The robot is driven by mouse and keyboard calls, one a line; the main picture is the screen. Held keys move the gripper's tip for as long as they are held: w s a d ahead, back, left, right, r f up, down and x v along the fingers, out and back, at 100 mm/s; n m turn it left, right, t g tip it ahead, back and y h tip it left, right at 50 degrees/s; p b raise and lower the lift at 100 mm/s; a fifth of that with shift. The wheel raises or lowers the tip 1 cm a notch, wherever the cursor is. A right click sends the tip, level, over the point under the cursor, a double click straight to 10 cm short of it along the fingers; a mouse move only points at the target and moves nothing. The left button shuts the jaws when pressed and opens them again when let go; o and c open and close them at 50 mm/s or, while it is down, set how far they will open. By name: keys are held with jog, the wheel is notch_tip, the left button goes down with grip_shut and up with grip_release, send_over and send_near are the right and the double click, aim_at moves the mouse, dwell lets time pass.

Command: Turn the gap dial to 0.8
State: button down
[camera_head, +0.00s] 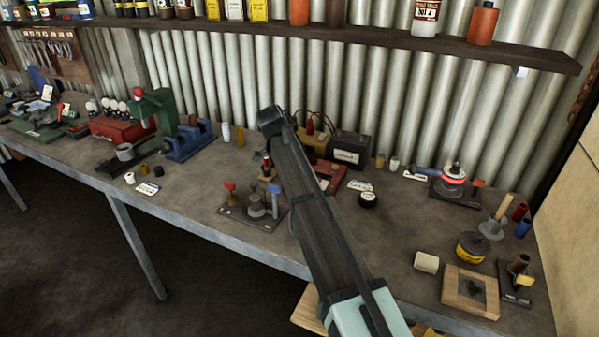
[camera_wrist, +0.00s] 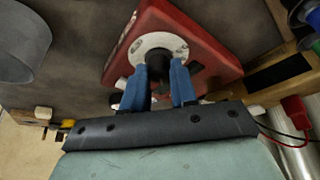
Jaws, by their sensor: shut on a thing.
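In the wrist view, a red box (camera_wrist: 205,48) carries a round white dial plate (camera_wrist: 143,45) with a dark knob (camera_wrist: 158,57) at its middle. My gripper (camera_wrist: 160,72) has its two blue fingers on either side of this knob and is shut on it. The dial's markings are too small and too covered to read. In the head view, part of the red box (camera_head: 332,177) shows just right of my arm. My arm hides the dial and my gripper there.
A black battery-like box (camera_head: 350,148) stands behind the red box. A dark round tin (camera_head: 368,200) and a white label (camera_head: 361,186) lie to its right. A stand with several posts (camera_head: 256,210) is left of my arm. The bench front left of that stand is mostly clear.

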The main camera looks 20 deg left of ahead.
jog(key=shift+a+m+g, duration=0.1)
jog(key=shift+m+g, duration=0.2)
jog(key=shift+m, duration=0.6)
jog(key=c, duration=0.9)
grip_release()
jog(key=v, duration=1.3)
jog(key=shift+a+r, duration=0.35)
